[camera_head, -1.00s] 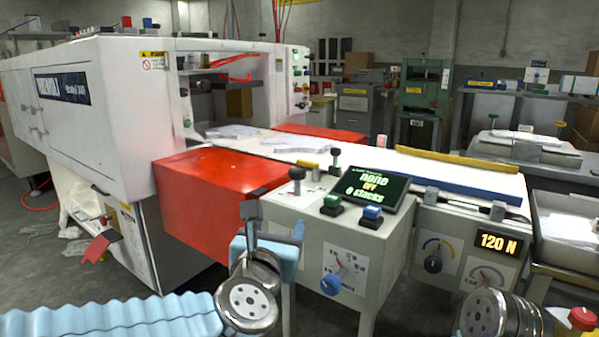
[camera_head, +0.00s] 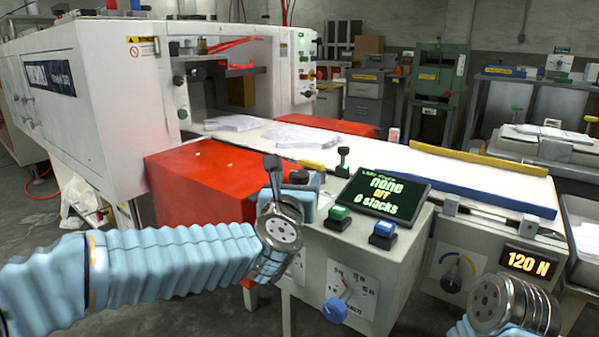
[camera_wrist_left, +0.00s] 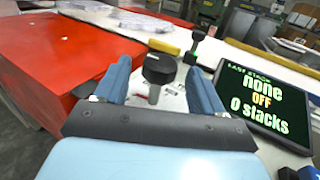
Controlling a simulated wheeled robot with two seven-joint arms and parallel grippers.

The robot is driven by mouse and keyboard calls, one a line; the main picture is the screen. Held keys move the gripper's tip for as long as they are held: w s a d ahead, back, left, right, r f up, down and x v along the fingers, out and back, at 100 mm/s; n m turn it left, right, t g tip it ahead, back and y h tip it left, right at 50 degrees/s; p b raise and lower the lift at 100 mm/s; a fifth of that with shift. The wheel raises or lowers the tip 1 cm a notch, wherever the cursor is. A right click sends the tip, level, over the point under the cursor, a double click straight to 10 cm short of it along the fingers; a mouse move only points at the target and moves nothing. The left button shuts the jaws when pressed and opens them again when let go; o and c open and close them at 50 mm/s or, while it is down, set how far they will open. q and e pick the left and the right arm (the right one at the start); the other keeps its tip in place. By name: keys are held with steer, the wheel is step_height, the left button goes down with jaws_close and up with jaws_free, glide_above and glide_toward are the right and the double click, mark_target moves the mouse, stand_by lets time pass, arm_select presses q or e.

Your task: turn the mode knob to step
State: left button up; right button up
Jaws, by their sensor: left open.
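A black round-headed knob (camera_head: 298,177) stands on a stem on top of the grey control box (camera_head: 400,295), partly hidden by my gripper. In the left wrist view the black knob (camera_wrist_left: 158,68) shows between my open fingers, above a small label plate. My left gripper (camera_head: 310,186) is open around that area; whether it touches the knob cannot be told. A blue knob (camera_head: 335,310) with a red pointer and a printed dial sits on the box's front face. The labels are too small to read which is the mode knob. My right gripper is out of view.
The screen (camera_head: 382,192) reads "none OFF 0 stacks". Green (camera_head: 337,218) and blue (camera_head: 383,235) buttons stand beside it. A red block (camera_head: 205,195) lies left of the gripper. A display (camera_head: 527,262) reads 120 N.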

mark_target(297, 180)
arm_select(q)
steer(key=shift+w+d, duration=0.15)
steer(key=shift+w, duration=0.75)
steer(key=shift+w+d, duration=0.1)
steer(key=shift+w, duration=0.75)
steer(key=shift+c, duration=0.2)
